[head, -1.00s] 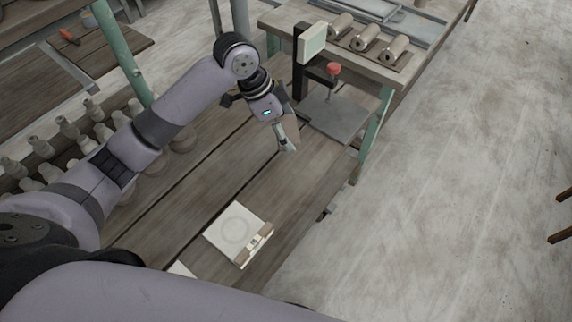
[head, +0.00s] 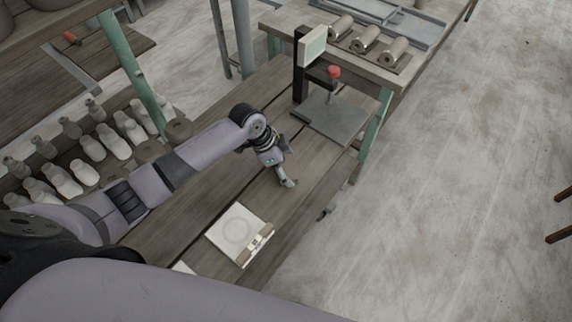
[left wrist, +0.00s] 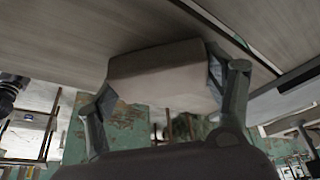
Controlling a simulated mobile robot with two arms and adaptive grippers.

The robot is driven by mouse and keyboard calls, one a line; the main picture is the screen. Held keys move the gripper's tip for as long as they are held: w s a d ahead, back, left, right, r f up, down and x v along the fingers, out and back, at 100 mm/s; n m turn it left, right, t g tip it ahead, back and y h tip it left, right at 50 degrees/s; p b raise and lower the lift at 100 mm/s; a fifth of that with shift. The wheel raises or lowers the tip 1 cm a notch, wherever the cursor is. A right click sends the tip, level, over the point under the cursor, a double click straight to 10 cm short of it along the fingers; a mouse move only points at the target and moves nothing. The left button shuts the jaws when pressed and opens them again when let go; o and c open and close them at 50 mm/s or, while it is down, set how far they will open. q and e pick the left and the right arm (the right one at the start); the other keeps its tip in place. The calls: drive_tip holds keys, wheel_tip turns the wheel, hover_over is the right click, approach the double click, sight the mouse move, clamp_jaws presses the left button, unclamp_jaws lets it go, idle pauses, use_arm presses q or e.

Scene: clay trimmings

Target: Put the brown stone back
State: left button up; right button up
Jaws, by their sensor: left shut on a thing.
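The brown stone (left wrist: 160,72) is a dull beige-brown block with flat faces, seen large in the left wrist view. My left gripper (head: 284,180) is shut on it, with one finger on each side of the block. In the head view the gripper points down over the wooden bench, beyond a pale square board, and the stone is mostly hidden by the fingers. I cannot tell whether the stone touches the bench top. My right gripper is not in view.
The wooden bench (head: 205,205) bears the pale board (head: 226,240) with a faint ring and a small fitting at its edge. A grey plate (head: 338,122) with a red-knobbed stand (head: 333,72) lies at the far end. Several pale bottles (head: 114,142) stand at left.

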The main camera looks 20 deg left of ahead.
use_arm(q)
drive_tip(key=shift+f, duration=0.1)
drive_tip(key=o, duration=1.1)
drive_tip(key=b+v, duration=0.1)
drive_tip(key=v, duration=1.1)
drive_tip(key=shift+d, duration=0.1)
